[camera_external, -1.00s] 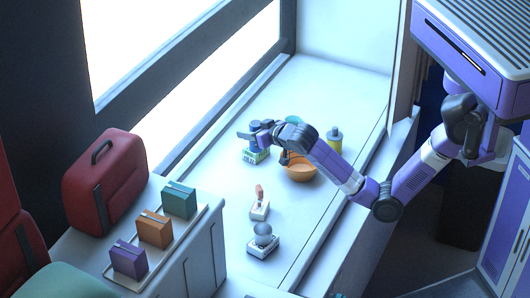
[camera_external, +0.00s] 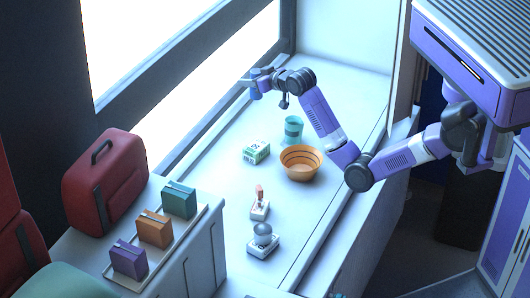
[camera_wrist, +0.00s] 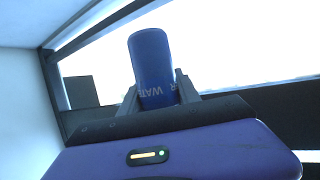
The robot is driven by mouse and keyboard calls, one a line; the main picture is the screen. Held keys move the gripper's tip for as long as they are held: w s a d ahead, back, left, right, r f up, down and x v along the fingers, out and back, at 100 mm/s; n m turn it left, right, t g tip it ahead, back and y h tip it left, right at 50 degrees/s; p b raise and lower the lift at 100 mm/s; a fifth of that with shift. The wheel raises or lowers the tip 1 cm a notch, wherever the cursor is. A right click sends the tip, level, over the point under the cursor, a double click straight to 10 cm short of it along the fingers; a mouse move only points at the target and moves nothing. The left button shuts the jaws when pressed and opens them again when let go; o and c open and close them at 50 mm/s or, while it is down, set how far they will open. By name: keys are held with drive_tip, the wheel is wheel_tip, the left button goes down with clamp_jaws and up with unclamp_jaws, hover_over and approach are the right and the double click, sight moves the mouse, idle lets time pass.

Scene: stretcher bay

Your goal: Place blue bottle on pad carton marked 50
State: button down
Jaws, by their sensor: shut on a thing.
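My gripper (camera_external: 252,82) is raised well above the counter, to the back left of the carton. In the wrist view its two fingers are closed around the sides of a blue bottle (camera_wrist: 152,62) with white lettering, partly reading "WAT". The bottle stands up between the fingers against the bright window.
An orange striped bowl (camera_external: 301,164) and a teal cup (camera_external: 293,130) stand right of the carton. Two small white-based items (camera_external: 260,205) (camera_external: 263,240) are nearer the front. A tray (camera_external: 165,252) with three coloured boxes is at left, beside a red case (camera_external: 105,185).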

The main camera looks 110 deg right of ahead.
drive_tip(key=f+p, duration=0.1)
drive_tip(key=f, duration=1.9)
drive_tip(key=shift+w, duration=0.2)
drive_tip(key=shift+f, duration=0.15)
drive_tip(key=c, duration=0.9)
unclamp_jaws()
drive_tip(key=shift+a, duration=0.1)
drive_tip(key=shift+o, duration=0.2)
